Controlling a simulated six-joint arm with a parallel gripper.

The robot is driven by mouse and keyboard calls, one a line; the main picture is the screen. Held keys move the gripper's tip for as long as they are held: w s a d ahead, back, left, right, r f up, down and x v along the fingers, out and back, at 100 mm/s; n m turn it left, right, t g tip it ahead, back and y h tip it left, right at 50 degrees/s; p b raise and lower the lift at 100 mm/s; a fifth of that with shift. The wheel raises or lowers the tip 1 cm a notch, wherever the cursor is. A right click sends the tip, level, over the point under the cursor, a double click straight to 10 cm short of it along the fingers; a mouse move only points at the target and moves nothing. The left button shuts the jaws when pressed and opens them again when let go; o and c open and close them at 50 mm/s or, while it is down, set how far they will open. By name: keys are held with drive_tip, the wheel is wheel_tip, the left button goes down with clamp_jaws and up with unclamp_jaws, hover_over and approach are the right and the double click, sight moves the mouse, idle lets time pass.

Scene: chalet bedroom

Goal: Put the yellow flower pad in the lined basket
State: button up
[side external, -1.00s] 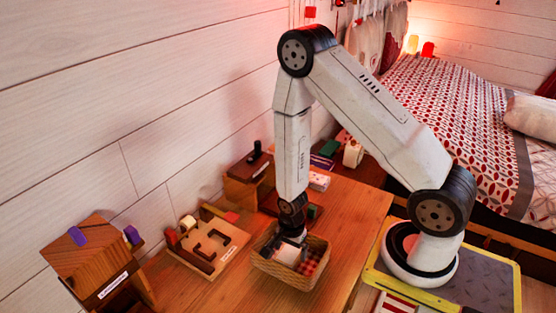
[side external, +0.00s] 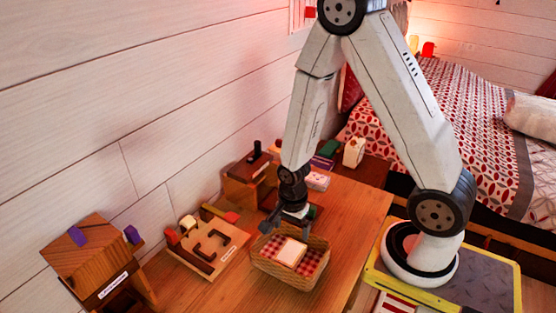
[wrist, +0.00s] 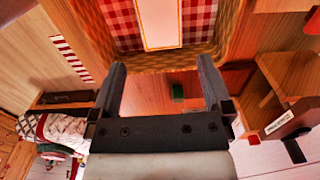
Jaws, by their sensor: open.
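The lined basket (side external: 266,271) is a woven box with a red-and-white checked cloth inside, standing on the wooden desk. A pale cream pad (side external: 291,252) with a yellowish edge lies in it on the cloth; no flower print is clear. In the wrist view the pad (wrist: 160,20) shows at the top, cut by the frame, beyond the basket's near rim (wrist: 150,62). My gripper (side external: 287,222) is open and empty, above the basket's back edge and apart from the pad. Its two spread fingers (wrist: 161,66) also show in the wrist view.
A wooden tray with blocks (side external: 208,246) stands left of the basket, and a wooden box with purple blocks (side external: 92,257) is farther left. A dark-topped wooden stand (side external: 246,178) and a small white box (side external: 317,181) are behind. The desk right of the basket is clear.

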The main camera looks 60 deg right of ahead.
drive_tip(key=shift+r, duration=1.45)
drive_tip(key=shift+r, duration=0.1)
drive_tip(key=a+r+n+t, duration=0.2)
drive_tip(key=r+n, duration=0.8)
drive_tip(key=n, duration=0.7)
drive_tip(key=shift+a+n+t, duration=0.3)
drive_tip(key=shift+a+n, duration=0.1)
drive_tip(key=shift+a, duration=0.4)
